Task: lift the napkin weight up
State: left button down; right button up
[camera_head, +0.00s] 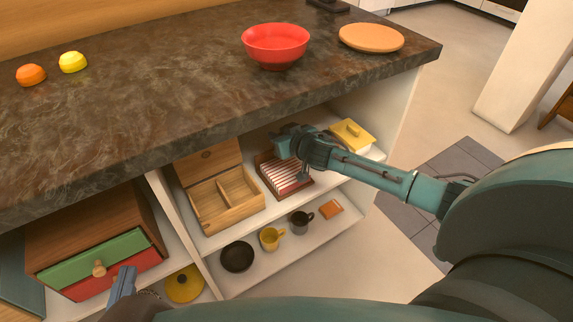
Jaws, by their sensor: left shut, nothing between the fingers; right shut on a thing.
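A dark red napkin holder (268,180) with a striped stack of white napkins (283,176) stands on the upper open shelf under the counter. My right gripper (286,150) reaches in from the right, over the back of the holder. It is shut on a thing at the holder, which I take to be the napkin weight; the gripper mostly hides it. I cannot tell whether the weight is clear of the napkins. My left gripper (124,282) is shut and empty at the lower left, in front of the wooden drawer box.
A divided wooden box (228,205) is left of the holder and a yellow lidded box (352,135) is right of it. Mugs and a dark bowl (237,257) stand on the shelf below. The counter edge (250,120) overhangs the shelves. A red bowl (276,45) stands on top.

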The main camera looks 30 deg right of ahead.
jog(key=shift+w+a+b, duration=0.1)
jog(key=shift+w+b, duration=0.3)
jog(key=shift+w, duration=1.85)
jog(key=o, duration=0.6)
